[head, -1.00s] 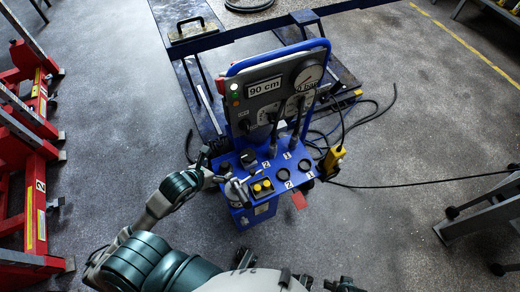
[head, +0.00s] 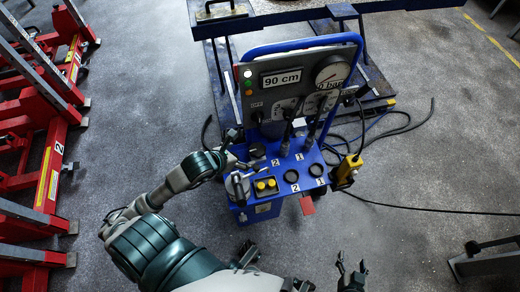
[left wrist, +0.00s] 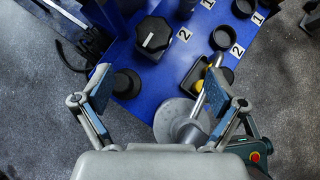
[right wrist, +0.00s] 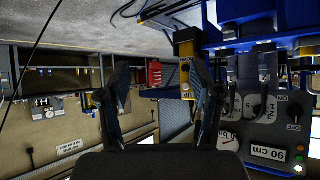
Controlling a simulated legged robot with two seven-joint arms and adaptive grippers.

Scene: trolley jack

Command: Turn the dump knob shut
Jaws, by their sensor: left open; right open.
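The blue control unit (head: 275,205) stands in the middle of the head view. A black faceted knob with a white line (left wrist: 153,37) is on its blue deck; it also shows in the head view (head: 257,151). I cannot read a label marking it as the dump knob. My left gripper (left wrist: 158,92) is open and empty over the deck, short of this knob. A smaller round black knob (left wrist: 126,83) lies between its fingers, close to the left finger. In the head view my left gripper (head: 235,153) partly hides the deck's left side. My right gripper (head: 351,274) is open, empty, and away from the unit.
A grey disc with a lever (left wrist: 180,120) and a box with yellow buttons (head: 266,187) sit near my left gripper. Upright levers (head: 286,138) stand before the panel (head: 290,90), which reads 90 cm. A yellow pendant (head: 346,171) hangs at right. Red stands (head: 52,170) are left.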

